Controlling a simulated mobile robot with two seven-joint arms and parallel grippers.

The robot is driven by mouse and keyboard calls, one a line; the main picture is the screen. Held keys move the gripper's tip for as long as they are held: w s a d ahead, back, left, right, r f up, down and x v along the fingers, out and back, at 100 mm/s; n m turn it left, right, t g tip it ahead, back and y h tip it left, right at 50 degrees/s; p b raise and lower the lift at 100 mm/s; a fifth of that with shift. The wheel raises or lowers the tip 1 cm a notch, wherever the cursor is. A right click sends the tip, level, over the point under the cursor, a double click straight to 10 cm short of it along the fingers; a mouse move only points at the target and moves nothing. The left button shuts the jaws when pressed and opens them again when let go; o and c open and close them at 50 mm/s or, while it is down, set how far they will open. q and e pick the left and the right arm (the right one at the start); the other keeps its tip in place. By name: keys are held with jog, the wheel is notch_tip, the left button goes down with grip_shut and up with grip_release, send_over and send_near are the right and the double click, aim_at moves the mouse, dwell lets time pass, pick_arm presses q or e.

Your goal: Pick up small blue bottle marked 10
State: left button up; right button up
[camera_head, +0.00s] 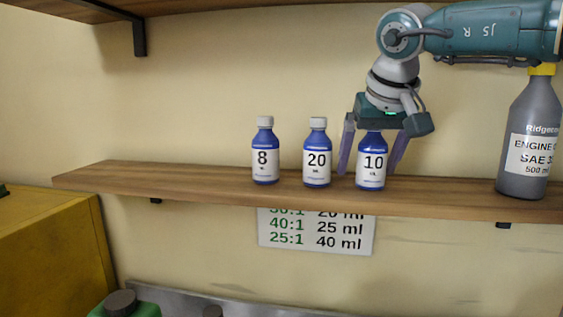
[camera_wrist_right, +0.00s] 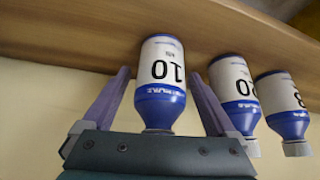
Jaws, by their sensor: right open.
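The small blue bottle marked 10 (camera_head: 371,163) stands upright on the wooden shelf, the rightmost of three alike bottles. My right gripper (camera_head: 370,172) is open above and around it, with one finger on each side. Its cap is hidden behind the gripper body in the head view. In the right wrist view the bottle marked 10 (camera_wrist_right: 161,80) appears upside down between the two open fingers (camera_wrist_right: 165,88), with gaps on both sides. My left gripper is not in view.
Bottles marked 20 (camera_head: 317,155) and 8 (camera_head: 265,155) stand to the left on the shelf (camera_head: 220,178). A grey engine oil bottle (camera_head: 528,135) stands at the right. The shelf between it and bottle 10 is clear. A ratio sign (camera_head: 316,232) hangs below.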

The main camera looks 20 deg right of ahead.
jog(key=c, duration=1.5)
grip_shut()
jog(key=shift+r, duration=0.15)
